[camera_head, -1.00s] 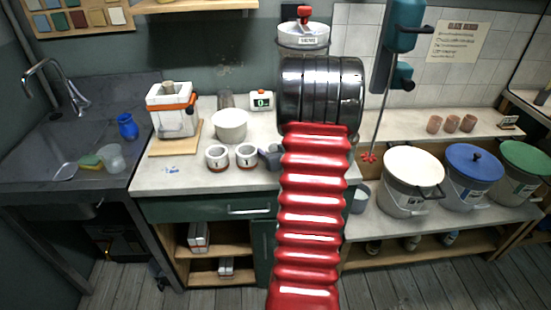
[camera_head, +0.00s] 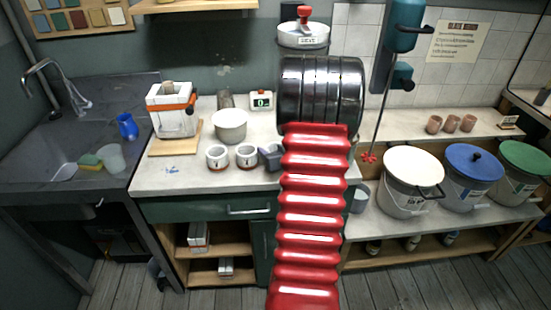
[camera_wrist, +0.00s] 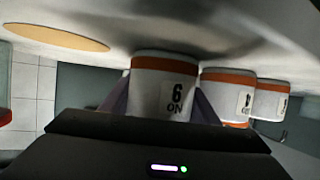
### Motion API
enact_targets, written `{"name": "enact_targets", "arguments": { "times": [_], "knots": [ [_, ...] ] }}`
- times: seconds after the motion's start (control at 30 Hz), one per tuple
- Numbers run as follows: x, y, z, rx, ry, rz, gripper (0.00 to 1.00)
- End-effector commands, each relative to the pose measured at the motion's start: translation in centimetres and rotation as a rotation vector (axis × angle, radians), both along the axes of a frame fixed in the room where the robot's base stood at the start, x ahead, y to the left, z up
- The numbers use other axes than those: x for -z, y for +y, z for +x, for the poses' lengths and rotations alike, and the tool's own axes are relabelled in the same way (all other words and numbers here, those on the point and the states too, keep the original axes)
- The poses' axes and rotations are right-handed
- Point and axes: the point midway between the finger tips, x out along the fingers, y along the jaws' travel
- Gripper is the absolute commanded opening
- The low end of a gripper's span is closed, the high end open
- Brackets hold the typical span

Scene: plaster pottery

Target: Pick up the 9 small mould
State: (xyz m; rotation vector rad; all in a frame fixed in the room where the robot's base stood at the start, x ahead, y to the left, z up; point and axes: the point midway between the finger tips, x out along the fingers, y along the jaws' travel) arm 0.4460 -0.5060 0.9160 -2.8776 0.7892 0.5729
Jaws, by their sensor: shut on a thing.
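The small mould with the 9 label (camera_wrist: 165,85) is white with an orange-brown band, and its label reads upside down as "6 ON" in the wrist view. My gripper (camera_wrist: 163,98) is shut on it, a purple finger on each side. I cannot tell whether the mould touches the worktop. In the head view my gripper (camera_head: 270,156) shows only partly beside my red arm, and the held mould is hidden. Two similar small moulds, a left one (camera_head: 217,157) and a right one (camera_head: 246,156), stand on the worktop just left of my gripper.
A white bowl (camera_head: 230,125) stands behind the moulds, and a boxy white mould (camera_head: 172,112) sits on a wooden board (camera_head: 176,139). A small display (camera_head: 261,100) is at the back. Lidded buckets, including a blue-lidded one (camera_head: 472,166), stand right. The worktop's front left is mostly clear.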

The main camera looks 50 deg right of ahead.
Motion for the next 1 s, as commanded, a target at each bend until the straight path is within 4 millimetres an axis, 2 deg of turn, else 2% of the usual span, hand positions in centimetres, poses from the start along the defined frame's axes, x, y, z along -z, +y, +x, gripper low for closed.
{"name": "enact_targets", "arguments": {
  "times": [0.27,0.47,0.67,1.0],
  "knots": [
    [-0.1,0.0,0.0,0.000,-0.002,-0.001,0.26],
    [-1.1,-0.1,0.1,0.000,-0.003,-0.003,0.26],
    [-3.5,-0.1,0.1,0.000,-0.003,-0.004,0.26],
    [-8.7,0.0,0.1,-0.001,-0.003,-0.005,0.26]
  ]
}}
